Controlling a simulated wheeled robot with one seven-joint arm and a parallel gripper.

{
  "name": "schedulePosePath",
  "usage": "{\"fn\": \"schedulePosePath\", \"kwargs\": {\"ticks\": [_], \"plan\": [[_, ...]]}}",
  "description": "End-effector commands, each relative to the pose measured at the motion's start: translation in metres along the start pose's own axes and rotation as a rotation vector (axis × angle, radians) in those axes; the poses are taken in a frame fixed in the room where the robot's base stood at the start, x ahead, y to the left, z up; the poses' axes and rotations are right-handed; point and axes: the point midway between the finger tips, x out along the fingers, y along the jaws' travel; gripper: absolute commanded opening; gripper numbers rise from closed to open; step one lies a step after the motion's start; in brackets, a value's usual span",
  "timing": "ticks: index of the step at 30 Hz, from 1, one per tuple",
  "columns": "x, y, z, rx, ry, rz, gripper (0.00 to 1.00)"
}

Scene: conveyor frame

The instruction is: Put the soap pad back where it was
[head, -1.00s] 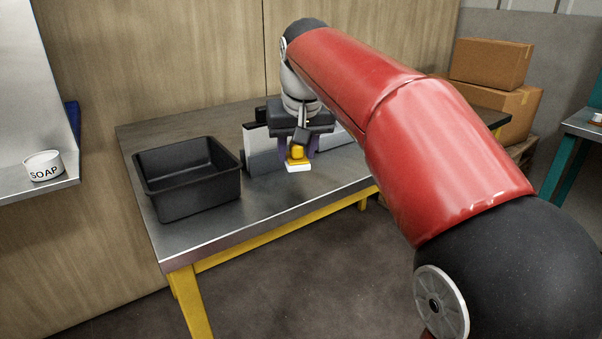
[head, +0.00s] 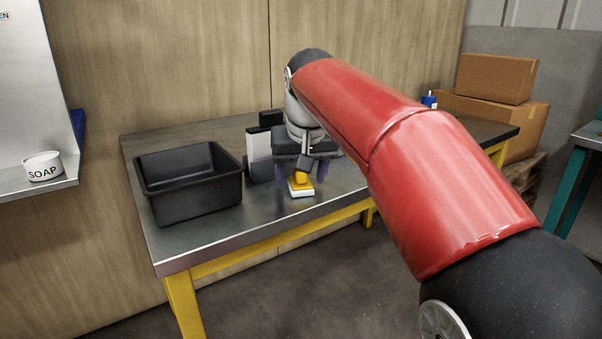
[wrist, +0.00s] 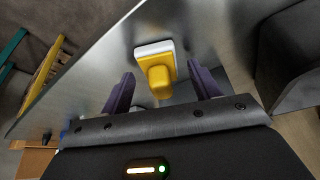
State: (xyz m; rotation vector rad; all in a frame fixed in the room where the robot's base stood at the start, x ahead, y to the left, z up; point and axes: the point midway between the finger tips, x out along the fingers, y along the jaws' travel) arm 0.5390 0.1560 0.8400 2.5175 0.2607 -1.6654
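The soap pad (head: 300,190) has a yellow handle and a white base. It sits upright on the metal table (head: 215,235), near the front edge and right of the black tub. My gripper (head: 301,172) is just above it, pointing down. In the wrist view the pad (wrist: 157,68) lies between the two purple fingers of my gripper (wrist: 161,90), with a clear gap on each side. The gripper is open and holds nothing. A white dish marked SOAP (head: 43,167) stands on the shelf at the left.
The black tub (head: 190,205) stands on the table's left part. Grey and white blocks (head: 260,150) stand behind my gripper. A blue bottle (head: 429,101) shows at the back right, partly hidden by my arm. Cardboard boxes (head: 497,78) are beyond the table. The front strip of table is clear.

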Motion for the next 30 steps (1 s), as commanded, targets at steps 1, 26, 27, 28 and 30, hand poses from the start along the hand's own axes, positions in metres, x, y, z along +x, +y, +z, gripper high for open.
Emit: {"fn": "schedulePosePath", "kwargs": {"ticks": [1, 26, 27, 28, 30], "plan": [[0.0, 0.0, 0.0, 0.0, 0.0, 0.0, 0.62], [-0.113, 0.0, -0.002, 0.0, 0.002, 0.0, 0.62], [-0.117, 0.0, -0.002, 0.0, 0.001, 0.0, 0.62], [-0.119, 0.0, -0.002, 0.0, 0.001, 0.0, 0.62], [-0.122, 0.0, -0.001, 0.0, 0.0, 0.0, 0.62]]}}
